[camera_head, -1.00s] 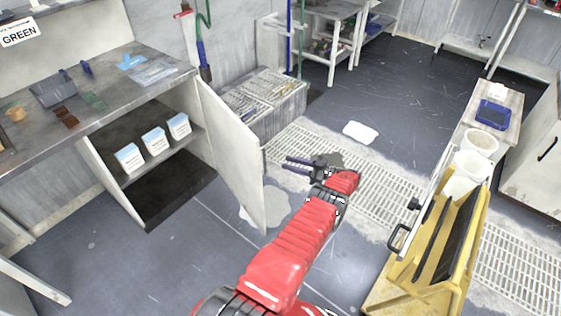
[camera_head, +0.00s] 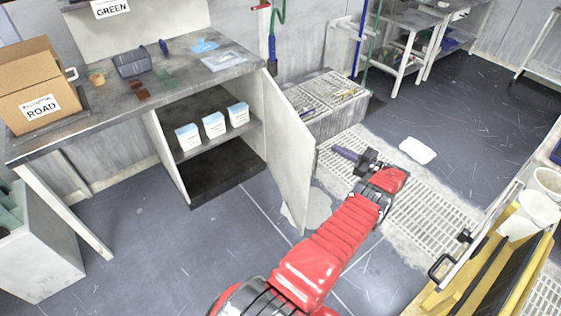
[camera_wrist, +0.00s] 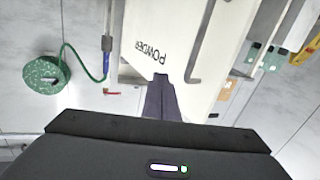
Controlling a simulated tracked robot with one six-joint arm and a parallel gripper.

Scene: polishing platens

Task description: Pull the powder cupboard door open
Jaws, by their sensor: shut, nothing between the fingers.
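The powder cupboard door (camera_head: 289,150) stands wide open, swung out from the cabinet under the bench. My gripper (camera_head: 343,153) is shut and empty, just right of the door's free edge, with a small gap or light contact that I cannot tell apart. In the wrist view the gripper's fingertips (camera_wrist: 162,82) are together in front of the door's outer face (camera_wrist: 170,45), whose lettering "POWDER" appears upside down.
A cardboard box (camera_head: 45,85) marked ROAD sits on the bench (camera_head: 110,105). A grey crate-like unit (camera_head: 335,120) stands behind the door. A yellow frame (camera_head: 500,275) with white buckets (camera_head: 530,212) is at right. Floor left of the door is clear.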

